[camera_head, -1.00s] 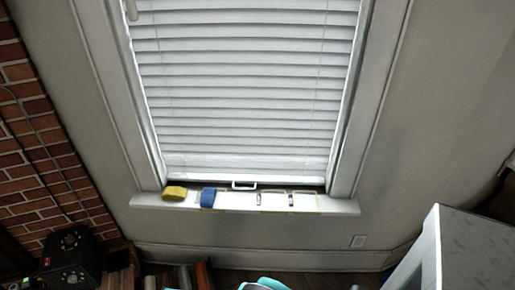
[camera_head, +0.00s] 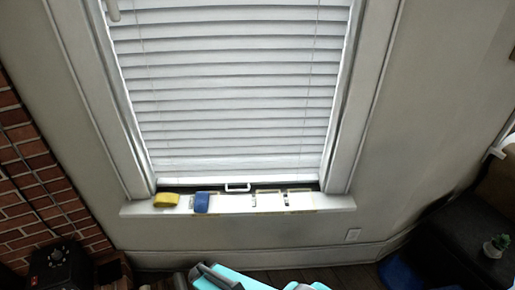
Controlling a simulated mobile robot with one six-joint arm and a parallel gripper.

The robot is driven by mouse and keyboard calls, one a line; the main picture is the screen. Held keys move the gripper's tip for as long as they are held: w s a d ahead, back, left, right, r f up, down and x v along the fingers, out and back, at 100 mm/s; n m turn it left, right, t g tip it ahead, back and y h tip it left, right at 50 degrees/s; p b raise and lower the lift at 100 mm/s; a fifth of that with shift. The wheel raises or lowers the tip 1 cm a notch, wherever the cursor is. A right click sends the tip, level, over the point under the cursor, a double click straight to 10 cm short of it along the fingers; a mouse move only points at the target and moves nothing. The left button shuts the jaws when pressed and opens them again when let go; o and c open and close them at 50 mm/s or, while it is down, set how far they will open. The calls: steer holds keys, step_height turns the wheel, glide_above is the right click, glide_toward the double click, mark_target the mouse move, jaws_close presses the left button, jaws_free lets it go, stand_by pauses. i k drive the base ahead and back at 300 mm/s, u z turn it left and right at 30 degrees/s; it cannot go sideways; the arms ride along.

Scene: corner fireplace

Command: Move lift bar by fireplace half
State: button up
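The window blind (camera_head: 225,95) hangs with its white slats lowered nearly to the sill. A small white lift bar (camera_head: 237,187), shaped like a handle, shows at the middle of its lower edge, just above the window sill (camera_head: 335,203). The brick fireplace wall (camera_head: 30,165) stands left of the window. Teal and dark grey parts of my arm show at the bottom edge, below and apart from the sill. No gripper fingertips can be made out.
A yellow item (camera_head: 166,200), a blue item (camera_head: 202,202) and pale flat pieces (camera_head: 270,200) lie on the sill. A black box (camera_head: 58,268) stands lower left. A dark seat (camera_head: 465,235) with a small plant (camera_head: 496,246) is at the right.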

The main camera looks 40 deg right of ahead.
mark_target(301, 178)
steer(key=z, duration=0.9)
steer(key=k, duration=0.95)
steer(key=i, duration=0.75)
steer(key=z, duration=0.05)
